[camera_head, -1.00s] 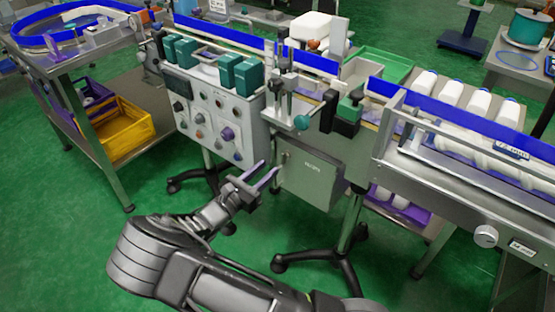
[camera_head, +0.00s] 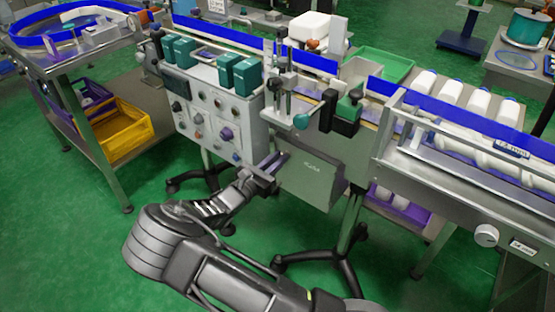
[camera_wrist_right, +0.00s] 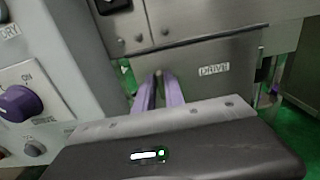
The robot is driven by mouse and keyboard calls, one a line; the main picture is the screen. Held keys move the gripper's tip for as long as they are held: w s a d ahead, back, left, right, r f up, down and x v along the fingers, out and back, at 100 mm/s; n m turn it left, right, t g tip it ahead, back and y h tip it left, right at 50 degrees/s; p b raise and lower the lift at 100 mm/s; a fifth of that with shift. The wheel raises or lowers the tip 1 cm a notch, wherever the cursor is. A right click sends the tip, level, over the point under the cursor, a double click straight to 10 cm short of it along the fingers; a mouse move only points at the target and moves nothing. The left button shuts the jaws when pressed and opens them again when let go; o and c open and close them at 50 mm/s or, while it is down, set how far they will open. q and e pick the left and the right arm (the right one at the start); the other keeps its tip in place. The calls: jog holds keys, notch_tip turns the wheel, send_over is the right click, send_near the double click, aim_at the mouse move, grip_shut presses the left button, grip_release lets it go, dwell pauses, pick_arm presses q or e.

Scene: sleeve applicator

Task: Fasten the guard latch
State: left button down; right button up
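The guard is a grey panel marked DRIVE (camera_head: 318,182) under the conveyor; its label also shows in the right wrist view (camera_wrist_right: 214,69). The guard latch (camera_wrist_right: 159,74) shows as a small tan stub at the panel's left edge in the wrist view. My right gripper (camera_head: 281,156) reaches it from the front left. Its purple fingers, also in the wrist view (camera_wrist_right: 160,80), stand close together with the stub between their tips and look shut on it. In the head view the fingers hide the latch. My left gripper is not in view.
A control box (camera_head: 213,120) with knobs stands close left of the gripper; its purple knob (camera_wrist_right: 20,103) is near in the wrist view. The clamp post with a teal knob (camera_head: 301,121) rises above the panel. Black wheeled legs (camera_head: 325,258) stand below.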

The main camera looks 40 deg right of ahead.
grip_shut()
jog(key=shift+m, duration=0.3)
jog(key=m, duration=0.5)
jog(key=s+m+b, duration=0.1)
jog(key=m, duration=0.2)
jog(key=shift+d+f+m, duration=0.1)
jog(key=shift+f+m, duration=0.15)
jog(key=shift+m, duration=0.05)
jog(key=m, duration=0.1)
jog(key=m+b, duration=0.1)
jog(key=m, duration=0.2)
jog(key=shift+f+m+b, duration=0.25)
jog(key=shift+m+b, duration=0.05)
jog(key=shift+s+f+m+b, duration=0.15)
jog(key=shift+m+b, duration=0.8)
jog(key=shift+m, duration=1.25)
